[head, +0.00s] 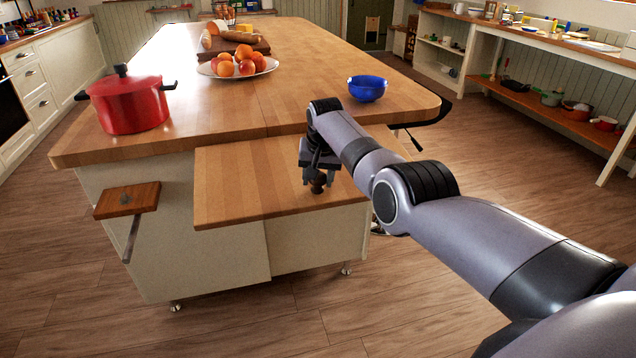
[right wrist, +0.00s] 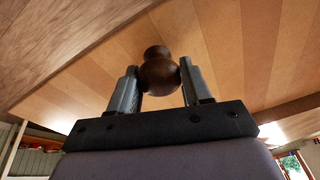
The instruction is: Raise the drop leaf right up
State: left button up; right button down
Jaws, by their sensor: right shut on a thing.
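The drop leaf (head: 245,185) is a striped wooden panel at the near end of the island, below the level of the island top (head: 290,95). It juts out at a slant; its exact angle is hard to tell. A dark round wooden knob (right wrist: 160,72) stands out from the leaf's face, which fills much of the right wrist view (right wrist: 235,60). My right gripper (right wrist: 163,82) is shut on this knob, one finger on each side. In the head view the same gripper (head: 318,172) is over the leaf's right part. My left gripper is not in view.
A red pot (head: 128,105), a fruit plate (head: 237,70) and a blue bowl (head: 367,88) stand on the island top. The floor (head: 350,310) in front is clear.

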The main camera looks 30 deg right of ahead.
jog(key=shift+w+d+r+t, duration=0.15)
jog(key=shift+w+d+r, duration=0.1)
jog(key=shift+r, duration=0.35)
jog(key=shift+w+d+r+t, duration=0.15)
jog(key=shift+w+r, duration=0.05)
jog(key=shift+r, duration=0.5)
jog(key=c, duration=0.5)
grip_release()
jog(key=shift+s+a, duration=0.15)
jog(key=shift+f, duration=0.25)
jog(key=shift+p+v, duration=1.05)
jog(key=shift+v, duration=2.6)
